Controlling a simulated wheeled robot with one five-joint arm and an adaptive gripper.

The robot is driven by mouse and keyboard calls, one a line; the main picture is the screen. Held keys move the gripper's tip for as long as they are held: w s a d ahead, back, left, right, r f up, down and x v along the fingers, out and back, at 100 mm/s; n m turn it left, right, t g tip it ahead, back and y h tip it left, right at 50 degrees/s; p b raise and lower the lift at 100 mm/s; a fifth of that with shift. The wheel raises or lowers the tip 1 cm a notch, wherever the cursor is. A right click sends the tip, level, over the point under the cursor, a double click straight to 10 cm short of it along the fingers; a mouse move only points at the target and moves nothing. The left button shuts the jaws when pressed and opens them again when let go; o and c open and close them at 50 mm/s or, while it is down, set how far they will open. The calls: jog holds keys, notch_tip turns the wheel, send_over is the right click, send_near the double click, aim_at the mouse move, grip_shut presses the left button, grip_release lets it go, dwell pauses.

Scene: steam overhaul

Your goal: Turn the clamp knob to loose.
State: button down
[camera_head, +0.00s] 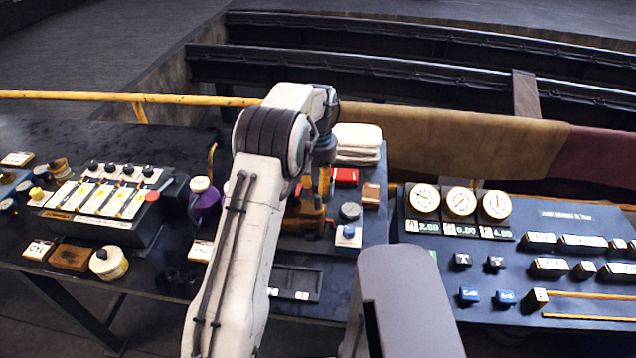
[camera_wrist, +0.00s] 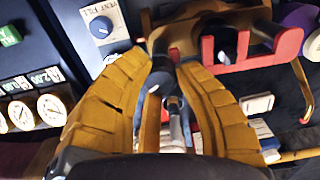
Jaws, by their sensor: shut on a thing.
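In the wrist view, the two ridged yellow fingers of my gripper (camera_wrist: 164,68) come together around a small dark rounded knob (camera_wrist: 165,80). This appears to be the clamp knob, with a grey stem or bar below it. Its pointer or marking cannot be read. A red forked part (camera_wrist: 250,45) on a yellow-brown body lies just beyond the right finger. In the head view, my gripper (camera_head: 308,215) points down at the middle of the bench. My arm and fingers hide the knob there.
A vent dial (camera_wrist: 100,27) is close to the left finger; it also shows in the head view (camera_head: 348,235). A gauge panel (camera_head: 405,250) stands to the right. A stack of white cloths (camera_head: 357,145) lies behind my gripper. A purple vessel (camera_head: 204,204) stands to the left.

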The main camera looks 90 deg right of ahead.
jog(key=n, duration=0.5)
jog(key=shift+f+n, duration=0.1)
jog(key=shift+n, duration=0.2)
jog(key=n, duration=0.4)
jog(key=shift+w+n, duration=0.1)
jog(key=shift+n, duration=0.2)
jog(key=c, duration=0.9)
grip_release()
